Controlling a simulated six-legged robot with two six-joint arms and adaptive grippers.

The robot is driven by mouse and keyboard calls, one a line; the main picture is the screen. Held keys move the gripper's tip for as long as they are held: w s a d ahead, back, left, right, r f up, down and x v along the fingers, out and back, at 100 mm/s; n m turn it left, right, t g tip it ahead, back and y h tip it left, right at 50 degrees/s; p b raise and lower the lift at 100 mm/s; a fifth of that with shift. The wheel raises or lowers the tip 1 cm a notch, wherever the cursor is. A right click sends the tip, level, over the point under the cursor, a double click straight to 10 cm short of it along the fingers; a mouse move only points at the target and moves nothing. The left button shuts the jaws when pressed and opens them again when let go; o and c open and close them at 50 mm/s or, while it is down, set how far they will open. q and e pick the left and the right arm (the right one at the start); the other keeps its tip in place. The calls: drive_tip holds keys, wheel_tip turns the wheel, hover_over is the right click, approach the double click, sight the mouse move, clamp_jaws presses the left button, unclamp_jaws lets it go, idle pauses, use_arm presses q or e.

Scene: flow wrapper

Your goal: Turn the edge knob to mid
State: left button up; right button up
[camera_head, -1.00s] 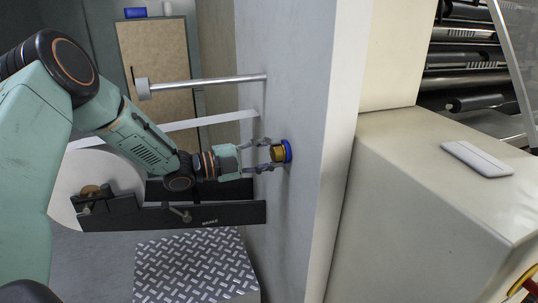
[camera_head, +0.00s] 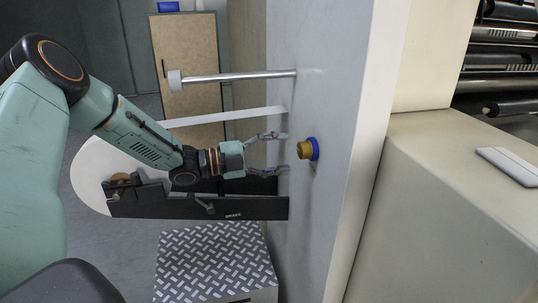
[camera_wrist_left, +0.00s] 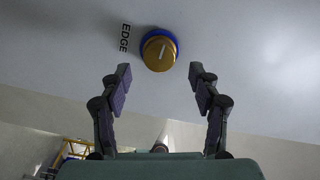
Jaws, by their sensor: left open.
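The edge knob (camera_head: 305,150) is a brass-coloured round knob with a blue ring, on the grey machine panel. It also shows in the left wrist view (camera_wrist_left: 158,53), beside an "EDGE" label (camera_wrist_left: 124,38), with a pale pointer line leaning up and to the right. My left gripper (camera_head: 287,153) is open and empty, its fingers apart and pointing at the panel. In the left wrist view the fingertips (camera_wrist_left: 160,72) stand either side of and below the knob, not closed on it. My right gripper is not seen.
A metal rod (camera_head: 235,77) sticks out of the panel above my left gripper. A black brake bar (camera_head: 240,207) and a white roll (camera_head: 88,180) lie below and left. A tread-plate step (camera_head: 213,262) stands on the floor.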

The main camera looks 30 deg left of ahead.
use_arm(q)
drive_tip(key=shift+v, duration=1.25)
drive_tip(key=shift+s, duration=0.1)
drive_tip(key=s+d+f+n+g+y+b, duration=0.1)
drive_tip(key=s+d+f+n+y+b, duration=0.15)
drive_tip(key=f+n, duration=0.5)
drive_tip(key=s+d+f+n+g+y+b, duration=0.1)
drive_tip(key=s+d+f+n+g+y, duration=0.2)
drive_tip(key=f+n, duration=0.45)
drive_tip(key=s+d+f+n+y+b, duration=0.1)
drive_tip(key=d+f+n+y, duration=0.25)
drive_tip(key=f+n, duration=0.4)
drive_tip(key=s+d+f+g+y+b, duration=0.1)
drive_tip(key=s+f+g+b, duration=0.1)
drive_tip(key=s+f, duration=0.4)
drive_tip(key=s+d+f+g+y+b, duration=0.1)
drive_tip(key=s+f+g, duration=0.3)
drive_tip(key=s, duration=1)
drive_tip(key=s+d+f+g+y+b, duration=0.1)
drive_tip(key=s+d+f+g+b, duration=0.1)
drive_tip(key=s+f, duration=0.8)
drive_tip(key=shift+s+f+n+g+b, duration=0.25)
drive_tip(key=shift+n+g+b, duration=0.1)
drive_tip(key=shift+g+b, duration=0.5)
